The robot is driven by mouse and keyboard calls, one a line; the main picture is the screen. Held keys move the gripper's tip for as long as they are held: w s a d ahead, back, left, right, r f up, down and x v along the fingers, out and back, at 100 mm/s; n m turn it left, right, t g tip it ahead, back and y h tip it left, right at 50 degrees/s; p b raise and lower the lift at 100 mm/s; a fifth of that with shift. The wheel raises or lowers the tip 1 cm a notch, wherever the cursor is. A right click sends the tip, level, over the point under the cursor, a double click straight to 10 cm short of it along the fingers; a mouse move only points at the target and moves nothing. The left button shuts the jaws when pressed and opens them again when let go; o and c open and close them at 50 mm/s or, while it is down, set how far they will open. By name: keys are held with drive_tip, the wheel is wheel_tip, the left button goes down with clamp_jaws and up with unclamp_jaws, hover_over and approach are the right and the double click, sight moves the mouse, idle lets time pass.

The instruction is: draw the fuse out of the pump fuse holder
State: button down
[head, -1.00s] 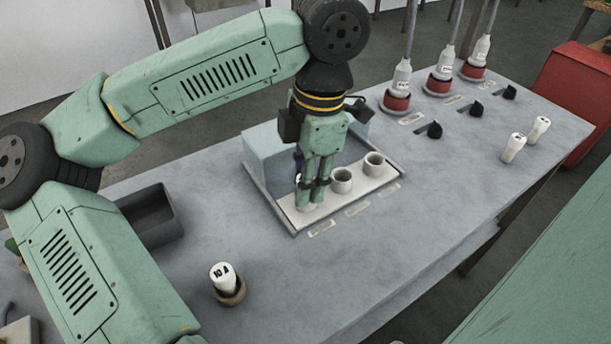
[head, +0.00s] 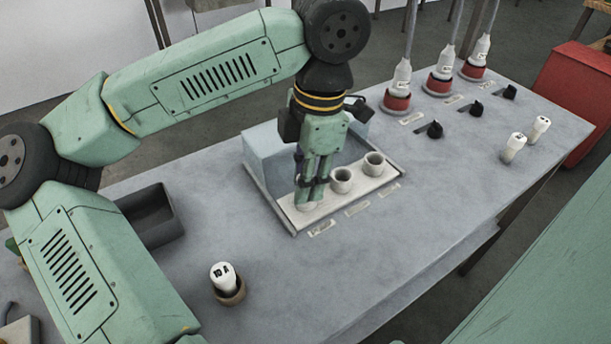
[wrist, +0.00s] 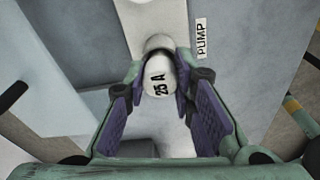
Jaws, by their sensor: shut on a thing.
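My gripper (head: 308,196) points down at the near left end of the white holder strip (head: 325,206). It is shut on a white fuse marked 25 A, which shows between the purple finger pads in the wrist view (wrist: 158,76). A PUMP label (wrist: 202,39) lies beside it there. In the head view the fingers hide most of this fuse and the pump fuse holder. I cannot tell how deep the fuse sits in its holder.
Two empty round holders (head: 342,181) (head: 374,164) stand on the same strip. A 10 A fuse (head: 223,277) stands in a cup at the front. A dark bin (head: 150,216) is left.

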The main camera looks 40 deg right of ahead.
drive_tip(key=shift+r, duration=0.15)
drive_tip(key=shift+r+p, duration=1.9)
drive_tip(key=shift+r, duration=0.95)
drive_tip(key=shift+r, duration=0.1)
drive_tip(key=shift+r+p, duration=0.9)
drive_tip(key=shift+r, duration=0.5)
